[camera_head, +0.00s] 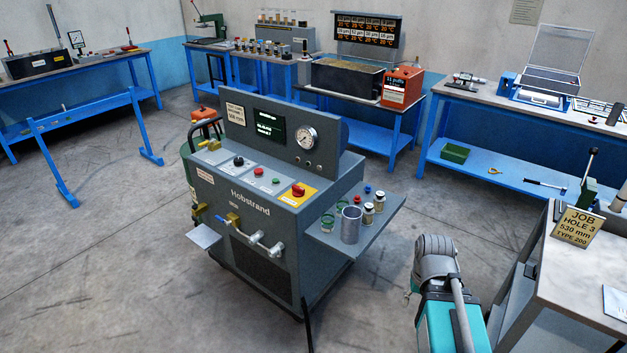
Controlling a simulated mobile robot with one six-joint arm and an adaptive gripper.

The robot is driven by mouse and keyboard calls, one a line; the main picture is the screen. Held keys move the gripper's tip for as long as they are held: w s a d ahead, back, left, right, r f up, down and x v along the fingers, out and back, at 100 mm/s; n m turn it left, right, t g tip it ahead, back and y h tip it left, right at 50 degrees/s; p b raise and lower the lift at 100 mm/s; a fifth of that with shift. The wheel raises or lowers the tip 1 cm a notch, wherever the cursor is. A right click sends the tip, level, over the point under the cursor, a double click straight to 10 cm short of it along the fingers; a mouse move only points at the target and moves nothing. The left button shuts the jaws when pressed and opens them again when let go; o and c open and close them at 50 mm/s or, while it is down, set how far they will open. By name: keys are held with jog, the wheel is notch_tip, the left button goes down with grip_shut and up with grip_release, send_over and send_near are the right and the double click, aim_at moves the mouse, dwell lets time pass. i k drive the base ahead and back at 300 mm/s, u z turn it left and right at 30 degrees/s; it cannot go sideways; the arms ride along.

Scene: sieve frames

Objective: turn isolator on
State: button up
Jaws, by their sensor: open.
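The isolator appears to be the red rotary knob (298,189) on a yellow plate (297,196), at the right end of the sloping panel of the grey Hobstrand machine (240,230). Its exact handle angle is too small to read. My arm stands at the lower right, to the right of the machine. Only a small part of my gripper (409,293) shows at the left side of the arm, low and well apart from the knob. It is open, and nothing is seen in it.
A side shelf (374,226) on the machine's right holds a metal cup (351,224) and several small jars, between my arm and the panel. Pipe fittings (262,241) stick out in front. A bench (570,265) with a job sign (577,226) stands right.

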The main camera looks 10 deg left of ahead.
aim_at(298, 191)
jog(key=u, duration=0.15)
jog(key=i, duration=0.95)
jog(key=u, duration=0.75)
